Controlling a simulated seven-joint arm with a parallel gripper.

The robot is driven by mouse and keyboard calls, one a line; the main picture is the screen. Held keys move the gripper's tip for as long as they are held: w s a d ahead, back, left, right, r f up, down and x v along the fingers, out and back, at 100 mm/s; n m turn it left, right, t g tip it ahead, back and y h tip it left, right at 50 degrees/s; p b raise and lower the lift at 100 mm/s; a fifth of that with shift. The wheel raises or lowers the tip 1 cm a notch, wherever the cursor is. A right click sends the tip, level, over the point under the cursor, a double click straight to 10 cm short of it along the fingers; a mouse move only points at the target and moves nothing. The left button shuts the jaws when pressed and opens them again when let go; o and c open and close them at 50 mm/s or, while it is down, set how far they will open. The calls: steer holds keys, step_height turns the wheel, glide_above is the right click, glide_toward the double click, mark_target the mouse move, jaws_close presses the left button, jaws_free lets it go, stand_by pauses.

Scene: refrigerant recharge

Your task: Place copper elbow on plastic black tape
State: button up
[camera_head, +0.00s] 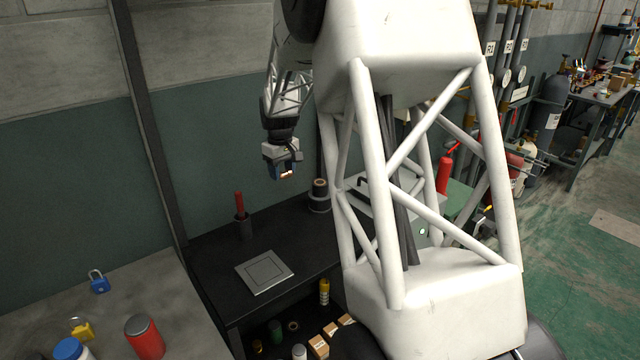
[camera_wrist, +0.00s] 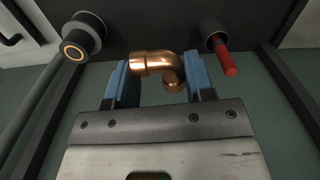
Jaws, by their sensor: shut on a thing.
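My gripper (camera_head: 284,172) is shut on the copper elbow (camera_head: 288,174) and holds it in the air above the black bench. In the wrist view the shiny copper elbow (camera_wrist: 160,64) sits crosswise between the two blue fingers of my gripper (camera_wrist: 156,80). A black roll with a tan ring at its core (camera_head: 320,188), apparently the plastic black tape, stands on the bench, lower and to the right of my gripper. In the wrist view this roll (camera_wrist: 83,36) is at the upper left, apart from the elbow.
A red-handled tool (camera_head: 239,203) stands in a dark cup (camera_head: 244,229) on the bench. A grey square plate (camera_head: 264,272) lies in front. A grey table (camera_head: 130,285) at lower left holds padlocks and containers. My white arm hides the bench's right side.

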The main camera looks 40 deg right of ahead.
mark_target(320, 182)
steer(key=s+d+f, duration=0.6)
steer(key=s+d, duration=0.2)
steer(key=d, duration=0.2)
steer(key=shift+d+f+m, duration=0.2)
steer(key=shift+d+m, duration=0.15)
steer(key=shift+m, duration=0.05)
steer(key=shift+w, duration=0.1)
steer(key=w+d, duration=0.2)
steer(key=w, duration=0.2)
steer(key=w+d+f, duration=0.1)
steer(key=w+d, duration=0.2)
steer(key=w, duration=0.2)
steer(key=w+d, duration=0.3)
steer(key=w, duration=0.1)
steer(key=shift+w+d+f, duration=0.15)
steer(key=shift+w+f, duration=0.1)
steer(key=shift+w, duration=0.05)
steer(key=shift+f, duration=0.1)
steer(key=shift+f, duration=1.65)
steer(key=shift+f, duration=0.15)
steer(key=o, duration=0.9)
